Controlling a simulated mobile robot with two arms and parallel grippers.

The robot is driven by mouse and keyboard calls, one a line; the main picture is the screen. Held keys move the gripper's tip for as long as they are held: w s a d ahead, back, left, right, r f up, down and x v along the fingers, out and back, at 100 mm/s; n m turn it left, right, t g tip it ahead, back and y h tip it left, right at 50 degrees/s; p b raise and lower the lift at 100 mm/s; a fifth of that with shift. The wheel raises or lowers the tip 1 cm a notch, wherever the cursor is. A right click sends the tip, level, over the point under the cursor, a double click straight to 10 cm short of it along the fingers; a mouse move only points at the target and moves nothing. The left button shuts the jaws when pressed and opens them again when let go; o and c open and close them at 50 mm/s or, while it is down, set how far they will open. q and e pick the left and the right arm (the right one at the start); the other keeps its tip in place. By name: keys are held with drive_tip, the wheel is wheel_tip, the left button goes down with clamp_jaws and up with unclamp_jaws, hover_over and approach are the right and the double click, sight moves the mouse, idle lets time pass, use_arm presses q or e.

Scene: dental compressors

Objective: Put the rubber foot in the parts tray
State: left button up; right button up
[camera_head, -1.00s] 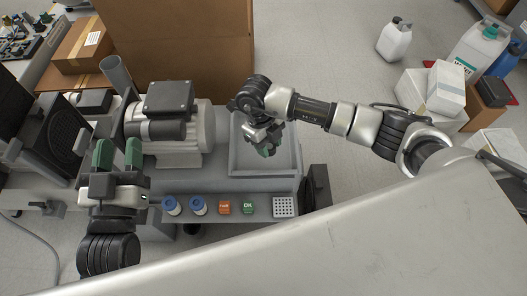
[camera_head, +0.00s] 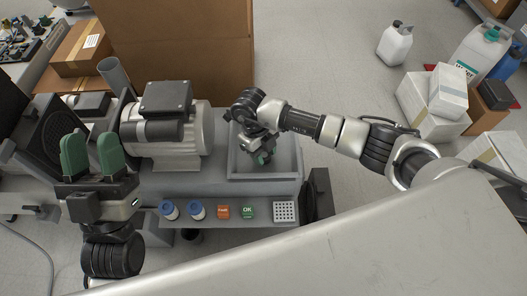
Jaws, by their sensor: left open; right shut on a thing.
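The parts tray (camera_head: 289,165) is the grey shallow open box at the right end of the grey bench, beside the motor. My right gripper (camera_head: 263,157) points down inside the outline of the tray and is shut. The rubber foot in it is too small and covered by the fingers to make out. I cannot tell whether it touches the tray floor. My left gripper (camera_head: 93,152) is open and empty, its green fingers pointing up and apart, in front of the compressor at the left.
A grey motor (camera_head: 172,130) stands left of the tray. A large cardboard box (camera_head: 180,50) stands behind.

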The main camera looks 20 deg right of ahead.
sight(264, 154)
use_arm(q)
drive_tip(key=shift+s, duration=0.1)
use_arm(e)
drive_tip(key=shift+f, duration=0.1)
drive_tip(key=o, duration=0.9)
use_arm(q)
drive_tip(key=shift+r, duration=0.1)
use_arm(e)
drive_tip(key=p+v, duration=0.1)
drive_tip(key=v, duration=0.4)
drive_tip(key=shift+p, duration=0.35)
use_arm(q)
drive_tip(key=w+f+g+y+p, duration=0.2)
drive_tip(key=w+f+g+y, duration=0.1)
drive_tip(key=f+g, duration=0.6)
drive_tip(key=shift+w+a+f+g+y, duration=0.3)
drive_tip(key=shift+w+a+f+y, duration=0.05)
drive_tip(key=shift+a+f+y, duration=0.1)
use_arm(e)
drive_tip(key=d+v, duration=0.1)
drive_tip(key=v, duration=0.6)
drive_tip(key=shift+a, duration=0.45)
